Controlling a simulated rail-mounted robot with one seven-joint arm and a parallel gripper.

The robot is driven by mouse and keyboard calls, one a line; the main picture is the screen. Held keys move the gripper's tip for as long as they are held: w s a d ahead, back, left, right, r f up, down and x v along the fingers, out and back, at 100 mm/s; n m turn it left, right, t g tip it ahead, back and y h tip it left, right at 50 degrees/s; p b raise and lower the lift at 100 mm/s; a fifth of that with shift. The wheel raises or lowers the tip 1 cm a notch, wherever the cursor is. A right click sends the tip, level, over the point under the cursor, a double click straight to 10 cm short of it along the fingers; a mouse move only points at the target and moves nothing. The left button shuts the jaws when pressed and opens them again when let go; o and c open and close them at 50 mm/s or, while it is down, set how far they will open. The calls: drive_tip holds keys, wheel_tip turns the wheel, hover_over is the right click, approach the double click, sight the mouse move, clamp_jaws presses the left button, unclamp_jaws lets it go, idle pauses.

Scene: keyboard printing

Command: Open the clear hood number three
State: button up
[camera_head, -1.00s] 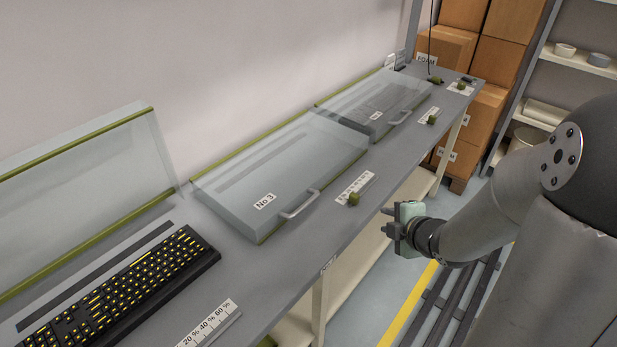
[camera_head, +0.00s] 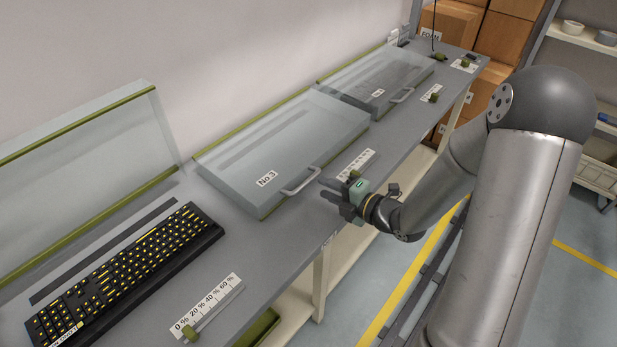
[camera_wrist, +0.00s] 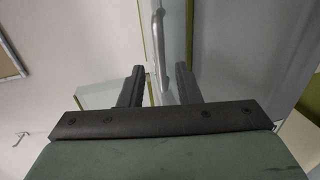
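The clear hood number three (camera_head: 285,140) lies closed on the grey bench, with a "No 3" label on its top near the front. Its curved metal handle (camera_head: 301,182) sticks out from the front edge. My gripper (camera_head: 328,188) is just in front of and to the right of the handle, pointing at it. In the wrist view its two dark fingers (camera_wrist: 158,88) are spread apart, and the handle (camera_wrist: 156,45) shows ahead between them. The fingers look empty and I see no contact with the handle.
A raised clear hood (camera_head: 85,165) stands at the left behind a black keyboard (camera_head: 125,270). Another closed hood (camera_head: 375,82) lies farther along the bench. A slider with a percentage scale (camera_head: 352,172) sits close behind my gripper. The aisle floor is at the right.

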sight(310, 181)
drive_tip(key=p+x, duration=0.1)
drive_tip(key=x, duration=0.6)
drive_tip(key=shift+r, duration=0.1)
clamp_jaws()
